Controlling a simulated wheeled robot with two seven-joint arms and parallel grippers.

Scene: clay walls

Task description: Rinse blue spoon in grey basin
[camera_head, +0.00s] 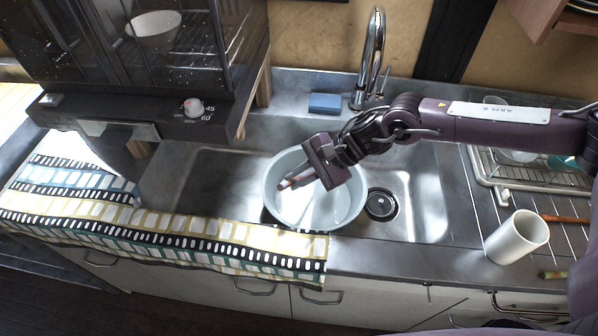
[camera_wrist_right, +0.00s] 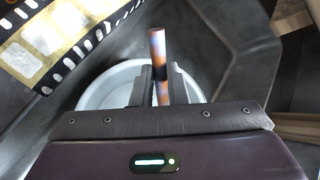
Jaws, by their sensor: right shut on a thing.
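The grey basin (camera_head: 352,205) is a round, pale bowl standing in the metal sink. It also shows in the right wrist view (camera_wrist_right: 97,92). My right gripper (camera_head: 292,198) is over the basin, pointing down and left, and is shut on a slim orange-brown handle (camera_head: 299,179). In the right wrist view the handle (camera_wrist_right: 157,45) stands between the fingers (camera_wrist_right: 160,74), with some bluish tint. I take it for the spoon; its bowl end is not clearly visible, and I cannot tell whether it touches the basin. My left gripper is not in view.
The faucet (camera_head: 371,60) and a blue sponge (camera_head: 325,103) are behind the sink. A dark dish dryer (camera_head: 130,115) stands left, above a patterned cloth (camera_head: 170,228). A white cup (camera_head: 517,238) stands on the right drainboard, near another brown stick (camera_head: 565,219). The sink's left part is clear.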

